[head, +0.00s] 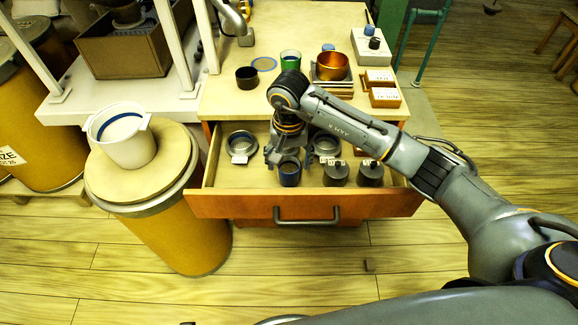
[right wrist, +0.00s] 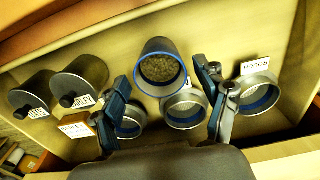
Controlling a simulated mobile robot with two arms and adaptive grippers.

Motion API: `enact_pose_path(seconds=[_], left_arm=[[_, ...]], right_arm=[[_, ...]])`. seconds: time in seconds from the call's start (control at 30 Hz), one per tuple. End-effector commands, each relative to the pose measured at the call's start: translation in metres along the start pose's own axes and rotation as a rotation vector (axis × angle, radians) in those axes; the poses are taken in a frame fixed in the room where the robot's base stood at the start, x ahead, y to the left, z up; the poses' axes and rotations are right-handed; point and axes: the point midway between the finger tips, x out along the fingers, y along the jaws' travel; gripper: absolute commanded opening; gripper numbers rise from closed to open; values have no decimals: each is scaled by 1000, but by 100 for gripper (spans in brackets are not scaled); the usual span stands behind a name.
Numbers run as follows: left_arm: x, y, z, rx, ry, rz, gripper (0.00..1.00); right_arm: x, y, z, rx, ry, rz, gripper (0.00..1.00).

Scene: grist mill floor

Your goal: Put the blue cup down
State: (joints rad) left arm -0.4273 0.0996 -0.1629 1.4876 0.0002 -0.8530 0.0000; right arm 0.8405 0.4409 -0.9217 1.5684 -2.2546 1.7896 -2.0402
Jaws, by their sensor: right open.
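The blue-rimmed cup (head: 289,174) stands in the open drawer (head: 240,205), near its front. In the right wrist view the cup (right wrist: 162,72) has a dark grey body, a blue rim and grainy contents. My right gripper (head: 289,157) reaches down into the drawer at the cup. In the right wrist view the fingers of my right gripper (right wrist: 166,84) are spread apart, one on each side of the cup, with gaps showing. The cup's underside is hidden. My left gripper is not in view.
Metal rings (head: 241,143) and lidded dark canisters (head: 335,173) share the drawer. The worktop (head: 225,103) above carries a black cup (head: 247,77), a green cup (head: 290,60) and a copper pot (head: 332,65). A drum (head: 180,215) bearing a white tub (head: 124,140) stands left.

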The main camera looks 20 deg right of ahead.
Motion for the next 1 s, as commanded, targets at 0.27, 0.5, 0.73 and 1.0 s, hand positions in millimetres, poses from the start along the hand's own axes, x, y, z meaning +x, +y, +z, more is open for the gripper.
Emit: enact_pose_path(seconds=[0.27, 0.5, 0.73, 1.0], left_arm=[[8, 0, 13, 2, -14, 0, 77], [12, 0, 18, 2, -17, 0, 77], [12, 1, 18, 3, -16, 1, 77], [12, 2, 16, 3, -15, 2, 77]], right_arm=[[-62, 0, -1, -1, 3, 1, 74], [-88, 0, 0, -1, -1, 1, 74], [-90, 0, 1, -1, -2, 1, 74], [-90, 0, 0, -1, -2, 1, 74]])
